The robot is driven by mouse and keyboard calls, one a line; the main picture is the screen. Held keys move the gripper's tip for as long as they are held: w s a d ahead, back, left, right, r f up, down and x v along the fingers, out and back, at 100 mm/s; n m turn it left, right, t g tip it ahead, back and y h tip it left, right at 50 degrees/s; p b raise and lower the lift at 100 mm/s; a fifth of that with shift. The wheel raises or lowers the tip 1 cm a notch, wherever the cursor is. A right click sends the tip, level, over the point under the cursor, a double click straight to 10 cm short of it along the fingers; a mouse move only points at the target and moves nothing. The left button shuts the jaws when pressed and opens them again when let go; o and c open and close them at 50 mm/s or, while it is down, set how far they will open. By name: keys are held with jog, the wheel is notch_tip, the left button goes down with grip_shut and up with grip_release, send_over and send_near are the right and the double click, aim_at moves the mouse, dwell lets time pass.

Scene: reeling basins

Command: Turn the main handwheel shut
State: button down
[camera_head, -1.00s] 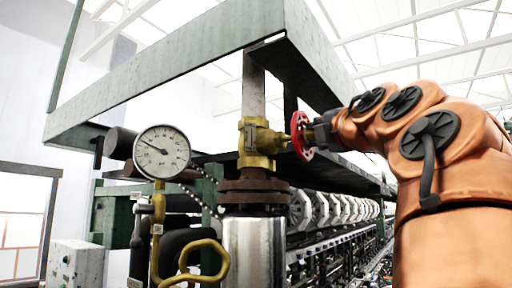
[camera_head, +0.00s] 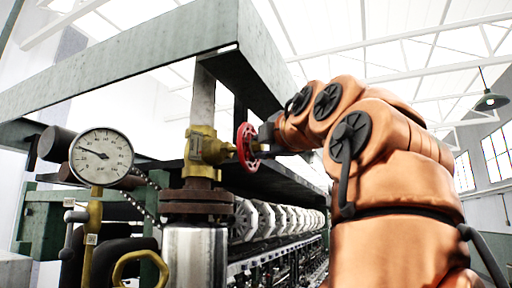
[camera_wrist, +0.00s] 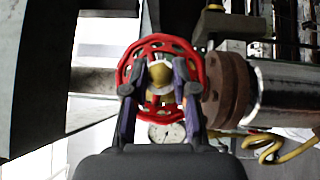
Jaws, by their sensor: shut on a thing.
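The main handwheel (camera_head: 247,147) is a red wheel on the right side of a brass valve (camera_head: 203,150). The valve sits on a vertical pipe above a rusty flange. In the wrist view the red handwheel (camera_wrist: 134,58) faces me, and the brass stem shows through its middle. My gripper (camera_wrist: 159,92) has its two fingers on either side of the wheel's centre, shut on the wheel. In the head view my gripper (camera_head: 265,137) meets the wheel from the right, and my arm hides its fingertips in part.
A round pressure gauge (camera_head: 101,156) stands left of the valve. A green steel beam (camera_head: 130,70) runs overhead, close above the wheel. A yellow bent pipe (camera_head: 140,268) and the rusty flange (camera_head: 197,206) are below. A long row of reeling machinery (camera_head: 280,220) recedes behind.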

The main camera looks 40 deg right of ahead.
dwell(0.7)
jog(key=c, duration=0.9)
grip_release()
jog(key=shift+s, duration=0.1)
jog(key=v, duration=1.1)
jog(key=shift+s, duration=0.4)
